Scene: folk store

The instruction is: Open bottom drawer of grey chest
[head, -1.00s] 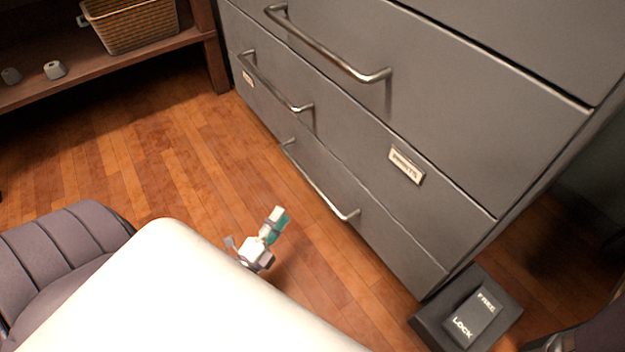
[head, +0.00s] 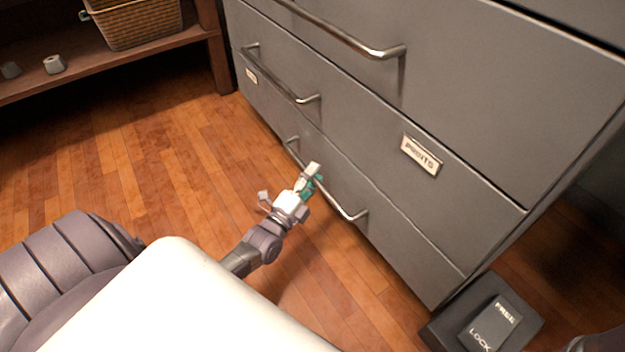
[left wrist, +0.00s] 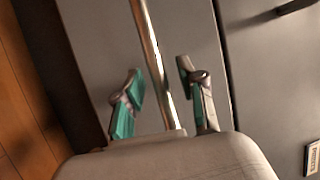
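The grey chest (head: 405,130) stands at the right in the head view, with its drawers closed. Its bottom drawer (head: 395,240) sits just above the floor and carries a long metal bar handle (head: 345,208). My left gripper (head: 312,178) is at that handle, in front of the drawer. In the left wrist view the two teal-padded fingers of the gripper (left wrist: 160,88) are apart, with the bar handle (left wrist: 150,50) running between them. I see a gap on both sides of the bar. My right gripper is not visible.
A black FREE/LOCK pedal (head: 487,322) lies on the floor at the chest's near right corner. A wooden shelf (head: 110,72) with a wicker basket (head: 140,22) stands at the back left. The wooden floor (head: 150,170) before the chest is clear.

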